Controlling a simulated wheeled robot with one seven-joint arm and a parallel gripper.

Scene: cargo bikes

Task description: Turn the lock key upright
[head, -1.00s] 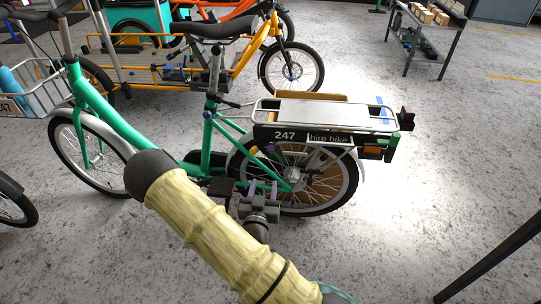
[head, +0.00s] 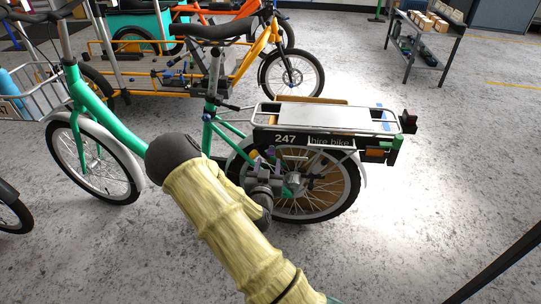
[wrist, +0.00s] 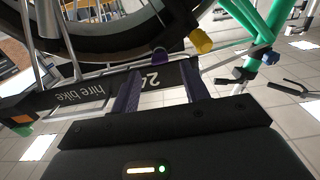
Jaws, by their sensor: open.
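The green hire bike (head: 105,125) stands side-on, with a "247 hire bike" panel (head: 310,139) over its rear wheel. A small yellow knob (head: 254,155) shows by that wheel; it is also in the wrist view (wrist: 201,41). A small purple piece (wrist: 160,54) sits beside it in the wrist view. I cannot tell for sure which of these is the lock key, nor its angle. My gripper (wrist: 160,69) is open, its two purple fingers apart and pointing at the purple piece, with nothing seen between them. In the head view my gripper (head: 262,166) is beside the rear wheel, partly hidden by my arm.
The rear rack (head: 322,114) overhangs the wheel close to my gripper. A yellow cargo bike (head: 259,45) stands behind. Part of another wheel (head: 12,214) shows at the left edge. A shelf trolley (head: 425,45) stands at the back right. The floor on the right is clear.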

